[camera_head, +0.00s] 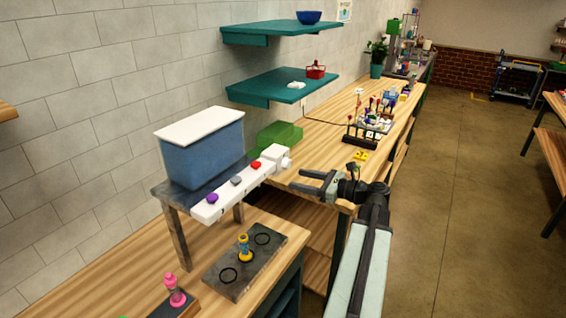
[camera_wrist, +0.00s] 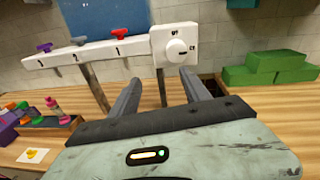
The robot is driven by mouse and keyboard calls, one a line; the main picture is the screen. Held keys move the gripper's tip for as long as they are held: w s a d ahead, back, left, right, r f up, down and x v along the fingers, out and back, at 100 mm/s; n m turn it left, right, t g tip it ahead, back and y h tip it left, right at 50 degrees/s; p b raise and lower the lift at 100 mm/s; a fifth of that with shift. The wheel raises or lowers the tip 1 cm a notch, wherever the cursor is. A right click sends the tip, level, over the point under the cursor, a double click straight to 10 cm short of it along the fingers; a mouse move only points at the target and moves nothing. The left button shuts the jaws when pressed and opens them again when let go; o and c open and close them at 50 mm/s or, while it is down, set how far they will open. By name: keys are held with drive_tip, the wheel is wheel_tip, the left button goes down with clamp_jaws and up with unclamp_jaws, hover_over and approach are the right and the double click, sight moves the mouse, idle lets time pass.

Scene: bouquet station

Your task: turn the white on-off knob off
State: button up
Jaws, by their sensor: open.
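The white on-off knob (camera_wrist: 177,48) is a round dial on a white square box at the right end of a white bar, in the wrist view. Small dark marks show above it and to its right. In the head view the knob (camera_head: 286,162) sticks out from the box at the bar's right end. My gripper (camera_head: 301,181) is open and empty. It is a little to the right of the knob and apart from it in the head view. In the wrist view its two fingers (camera_wrist: 160,88) point toward the box, and the knob appears just beyond and above them.
The white bar (camera_head: 226,203) carries purple, grey and red taps below a blue tank (camera_head: 203,150) on a stand. Green blocks (camera_wrist: 268,67) lie right of the box. A dark mat (camera_head: 230,277) holds a yellow-and-blue bottle (camera_head: 244,248). A pink bottle (camera_head: 174,291) stands nearer.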

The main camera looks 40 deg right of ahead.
sight(290, 165)
drive_tip(key=s+d+r+m+t+h, duration=0.1)
drive_tip(key=s+d+r+m, duration=0.1)
drive_tip(key=d, duration=0.1)
drive_tip(key=x, duration=0.7)
drive_tip(key=shift+w+d+r, duration=0.1)
drive_tip(key=shift+w+r, duration=0.1)
drive_tip(key=shift+w, duration=0.1)
